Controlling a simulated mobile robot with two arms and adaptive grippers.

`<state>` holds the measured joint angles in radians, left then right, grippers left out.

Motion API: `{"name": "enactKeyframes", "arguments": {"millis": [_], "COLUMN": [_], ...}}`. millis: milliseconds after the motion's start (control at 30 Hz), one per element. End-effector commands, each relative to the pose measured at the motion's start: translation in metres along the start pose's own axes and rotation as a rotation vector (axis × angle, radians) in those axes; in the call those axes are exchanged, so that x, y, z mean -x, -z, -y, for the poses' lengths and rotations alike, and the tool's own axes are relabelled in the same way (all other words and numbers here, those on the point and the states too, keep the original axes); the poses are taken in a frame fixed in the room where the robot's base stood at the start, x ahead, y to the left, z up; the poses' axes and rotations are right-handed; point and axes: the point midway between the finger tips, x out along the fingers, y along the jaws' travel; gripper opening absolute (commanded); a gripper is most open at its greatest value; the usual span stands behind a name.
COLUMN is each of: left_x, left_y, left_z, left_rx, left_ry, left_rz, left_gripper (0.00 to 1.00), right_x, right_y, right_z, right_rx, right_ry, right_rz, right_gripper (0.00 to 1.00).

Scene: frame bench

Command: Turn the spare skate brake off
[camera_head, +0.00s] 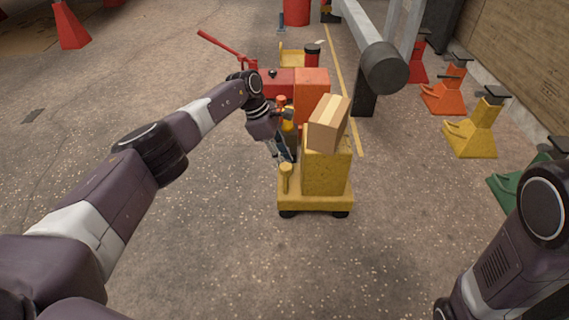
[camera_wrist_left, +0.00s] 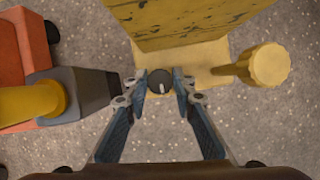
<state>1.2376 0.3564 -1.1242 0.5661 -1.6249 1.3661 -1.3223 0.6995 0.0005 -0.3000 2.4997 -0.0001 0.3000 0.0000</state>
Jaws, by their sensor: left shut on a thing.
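The yellow skate (camera_head: 318,203) stands on small dark wheels in the middle of the head view. In the left wrist view, a round black knob (camera_wrist_left: 160,82) with a white mark sits at the edge of its yellow deck (camera_wrist_left: 207,56). My left gripper (camera_wrist_left: 161,79) is shut on this knob, one finger on each side. In the head view, my left gripper (camera_head: 287,158) is low at the skate's left side, and the knob cannot be made out there. My right gripper is out of view; only part of that arm shows.
A cardboard box (camera_head: 329,124) rests tilted on the skate's yellow block. A yellow round-topped post (camera_wrist_left: 268,65) stands beside the knob. Red-orange machinery (camera_head: 311,91) is just behind. Coloured stands (camera_head: 475,130) line the right wall.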

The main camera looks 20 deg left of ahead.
Motion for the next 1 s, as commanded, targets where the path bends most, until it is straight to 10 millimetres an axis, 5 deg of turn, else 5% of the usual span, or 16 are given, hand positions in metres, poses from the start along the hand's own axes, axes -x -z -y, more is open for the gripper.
{"name": "enactKeyframes", "arguments": {"millis": [833, 867, 1000], "left_x": [-0.0001, -0.0001, -0.0001], "left_y": [0.002, 0.002, 0.0018], "left_z": [-0.0003, -0.0003, -0.0004], "left_rx": [-0.098, -0.098, -0.098], "left_ry": [0.04, 0.04, 0.04], "left_rz": [-0.005, -0.005, -0.004], "left_gripper": [0.0, 0.25, 0.31], "right_x": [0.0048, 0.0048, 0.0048], "right_y": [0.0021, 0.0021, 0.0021], "right_z": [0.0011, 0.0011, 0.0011], "right_rx": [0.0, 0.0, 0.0], "right_ry": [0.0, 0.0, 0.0], "right_rz": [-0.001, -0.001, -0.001], "right_gripper": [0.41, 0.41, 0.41]}}
